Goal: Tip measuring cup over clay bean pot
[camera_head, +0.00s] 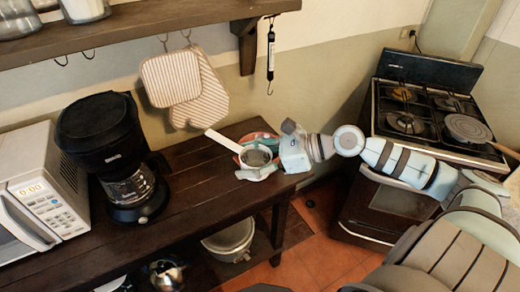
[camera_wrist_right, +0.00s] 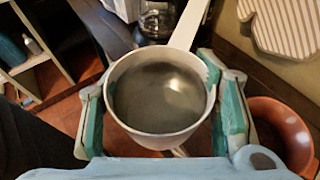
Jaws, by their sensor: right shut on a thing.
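The measuring cup (camera_head: 256,156) is light with a long white handle pointing up and left; its opening faces up in the head view. In the right wrist view the cup (camera_wrist_right: 160,95) fills the middle, grey inside; I cannot tell whether it holds anything. My right gripper (camera_head: 258,170) is shut on the cup, with green finger pads on both sides of its body. The clay bean pot (camera_head: 266,137) is reddish-brown, mostly hidden behind the cup and gripper. In the right wrist view the pot (camera_wrist_right: 296,133) stands to the right of the cup. My left gripper is out of view.
A coffee maker (camera_head: 107,150) and a microwave (camera_head: 45,195) stand left on the dark wooden table (camera_head: 195,195). Striped pot holders (camera_head: 172,78) hang under the wall shelf (camera_head: 130,28). The stove (camera_head: 425,110) is right. Table between coffee maker and cup is clear.

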